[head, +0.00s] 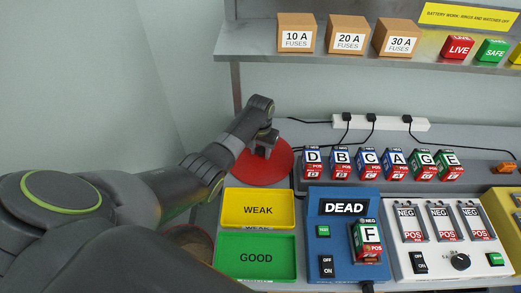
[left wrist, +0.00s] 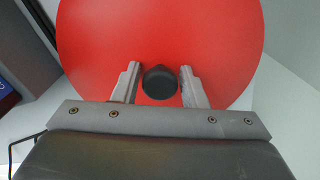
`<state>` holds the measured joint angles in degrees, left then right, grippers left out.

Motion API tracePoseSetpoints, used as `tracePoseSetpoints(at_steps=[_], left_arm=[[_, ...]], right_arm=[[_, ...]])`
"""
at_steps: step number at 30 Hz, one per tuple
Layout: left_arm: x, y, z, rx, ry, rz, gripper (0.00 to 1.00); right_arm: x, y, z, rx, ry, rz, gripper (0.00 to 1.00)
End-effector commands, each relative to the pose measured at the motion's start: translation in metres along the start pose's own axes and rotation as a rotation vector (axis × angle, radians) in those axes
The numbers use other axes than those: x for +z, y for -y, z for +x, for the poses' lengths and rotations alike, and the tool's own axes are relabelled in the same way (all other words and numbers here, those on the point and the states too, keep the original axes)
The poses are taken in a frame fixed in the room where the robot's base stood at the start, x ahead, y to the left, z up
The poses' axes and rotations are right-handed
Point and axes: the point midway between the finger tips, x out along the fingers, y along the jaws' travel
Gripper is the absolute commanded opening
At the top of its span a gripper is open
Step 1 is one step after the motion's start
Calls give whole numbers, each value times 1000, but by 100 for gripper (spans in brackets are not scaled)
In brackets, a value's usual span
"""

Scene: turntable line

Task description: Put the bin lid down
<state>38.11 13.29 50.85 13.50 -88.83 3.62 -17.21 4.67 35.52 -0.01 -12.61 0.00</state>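The bin lid (head: 262,172) is a red disc at the back left of the bench, beside the wall. In the left wrist view the lid (left wrist: 160,30) fills most of the picture, with its black knob (left wrist: 160,83) between my fingers. I cannot tell whether the lid touches the bench. A round open bin (head: 190,238) shows partly behind my left arm. My right gripper is not in view.
Yellow WEAK (head: 258,223) and green GOOD (head: 256,272) trays lie in front of the lid. A blue tester (head: 322,250) holds battery F (head: 370,238). Several lettered batteries (head: 340,165) stand right of the lid. A shelf (head: 300,57) with fuse boxes hangs above.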

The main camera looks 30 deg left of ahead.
Motion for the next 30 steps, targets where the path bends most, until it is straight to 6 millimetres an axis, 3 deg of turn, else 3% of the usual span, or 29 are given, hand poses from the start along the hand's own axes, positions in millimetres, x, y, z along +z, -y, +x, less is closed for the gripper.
tracePoseSetpoints(at_steps=[3,14,30], left_arm=[[0,0,0,0,0,0,52],[0,0,-7,0,-2,0,52],[0,0,-74,1,-1,0,52]], right_arm=[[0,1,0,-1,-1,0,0],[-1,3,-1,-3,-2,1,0],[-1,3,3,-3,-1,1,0]])
